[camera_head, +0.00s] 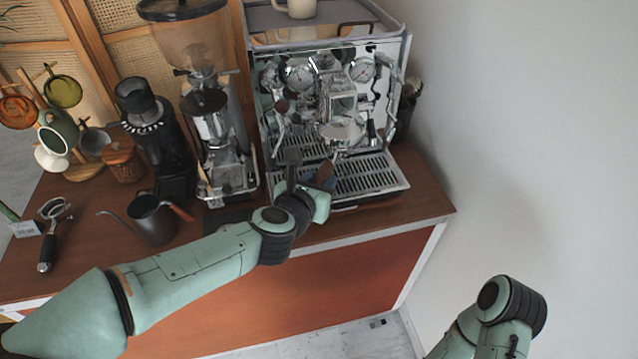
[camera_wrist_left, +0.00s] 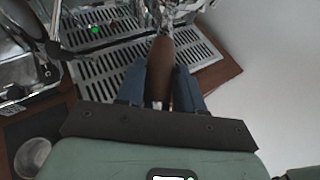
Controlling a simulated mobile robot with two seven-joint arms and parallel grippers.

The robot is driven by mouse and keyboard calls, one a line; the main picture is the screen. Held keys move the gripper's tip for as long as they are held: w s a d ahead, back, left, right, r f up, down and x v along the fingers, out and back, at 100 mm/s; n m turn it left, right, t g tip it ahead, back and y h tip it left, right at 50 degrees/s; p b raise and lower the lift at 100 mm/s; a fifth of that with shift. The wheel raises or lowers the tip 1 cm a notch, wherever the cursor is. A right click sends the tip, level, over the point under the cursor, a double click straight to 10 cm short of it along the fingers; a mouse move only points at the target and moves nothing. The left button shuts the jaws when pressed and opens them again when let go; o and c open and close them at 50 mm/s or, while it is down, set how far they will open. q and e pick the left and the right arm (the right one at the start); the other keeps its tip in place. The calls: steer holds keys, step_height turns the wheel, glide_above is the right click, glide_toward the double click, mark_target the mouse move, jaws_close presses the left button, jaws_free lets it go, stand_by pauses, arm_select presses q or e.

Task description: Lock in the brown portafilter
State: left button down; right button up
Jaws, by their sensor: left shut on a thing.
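The brown portafilter handle (camera_wrist_left: 160,68) is between the blue fingers of my left gripper (camera_wrist_left: 160,85) in the left wrist view. The handle points away toward the espresso machine. In the head view the left gripper (camera_head: 318,180) is in front of the chrome espresso machine (camera_head: 335,95), above its slatted drip tray (camera_head: 372,178). A brown bit of the handle (camera_head: 325,172) shows there. The portafilter's head is under or near the group head (camera_head: 341,130); whether it is seated I cannot tell. My right arm shows at the lower right, but its gripper is out of frame.
Two grinders (camera_head: 212,125) (camera_head: 160,135) stand left of the machine. A dark kettle (camera_head: 152,220) and a black-handled portafilter (camera_head: 48,240) are on the counter at left. Mugs hang on a stand (camera_head: 82,170). A wall is close on the right.

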arm_select(q)
steer(key=shift+r, duration=1)
stand_by(0.7)
steer(key=shift+s+d+n+y, duration=0.2)
steer(key=shift+d+n+y, duration=0.4)
steer(key=shift+d+n, duration=0.15)
steer(key=shift+s+d+f+n+t+y, duration=0.1)
steer(key=shift+d+f+n+t+y, duration=0.15)
steer(key=shift+d+n+y, duration=0.4)
stand_by(0.3)
steer(key=shift+d, duration=0.1)
steer(key=shift+d+r+n+y, duration=0.1)
steer(key=shift+d+n+y, duration=0.5)
steer(key=shift+y, duration=0.25)
